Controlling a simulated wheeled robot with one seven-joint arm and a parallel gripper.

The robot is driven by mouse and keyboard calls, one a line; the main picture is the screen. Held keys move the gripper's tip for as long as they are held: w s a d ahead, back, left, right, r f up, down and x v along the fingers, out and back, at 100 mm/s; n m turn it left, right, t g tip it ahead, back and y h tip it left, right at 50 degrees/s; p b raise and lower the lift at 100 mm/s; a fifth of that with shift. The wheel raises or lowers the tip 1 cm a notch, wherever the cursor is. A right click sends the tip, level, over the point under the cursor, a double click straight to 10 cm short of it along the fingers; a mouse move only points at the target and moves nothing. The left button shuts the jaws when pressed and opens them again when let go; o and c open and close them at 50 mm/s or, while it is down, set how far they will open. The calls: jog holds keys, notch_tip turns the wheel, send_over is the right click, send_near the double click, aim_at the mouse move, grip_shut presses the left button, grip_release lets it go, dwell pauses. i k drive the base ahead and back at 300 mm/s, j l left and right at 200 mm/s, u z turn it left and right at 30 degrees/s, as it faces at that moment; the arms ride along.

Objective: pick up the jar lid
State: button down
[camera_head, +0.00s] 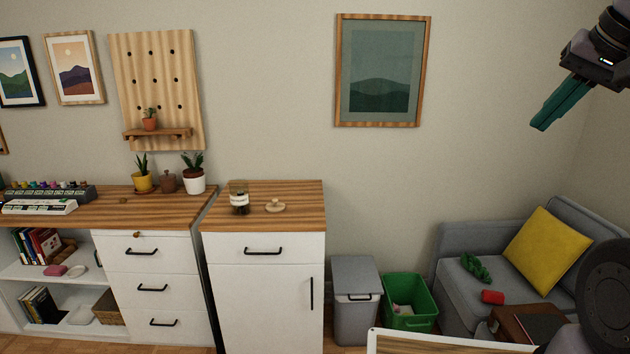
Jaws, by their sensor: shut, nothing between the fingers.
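A small round beige lid with a knob (275,206) lies on the wooden top of the white cabinet (295,192), right of centre on that top. A glass jar (239,197) with pale and dark contents stands just left of the lid, apart from it. My gripper (541,124) is at the upper right of the view, high up and far to the right of the lid. Its teal fingers are together and hold nothing. Nothing covers the lid.
A desk at the left holds plants (193,172) and a keyboard (39,207). A grey bin (354,285) and a green bin (409,300) stand right of the cabinet. A grey sofa with a yellow cushion (546,247) is at the right. The cabinet top around the lid is mostly clear.

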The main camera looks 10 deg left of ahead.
aim_at(274, 206)
jog(key=u, duration=1.25)
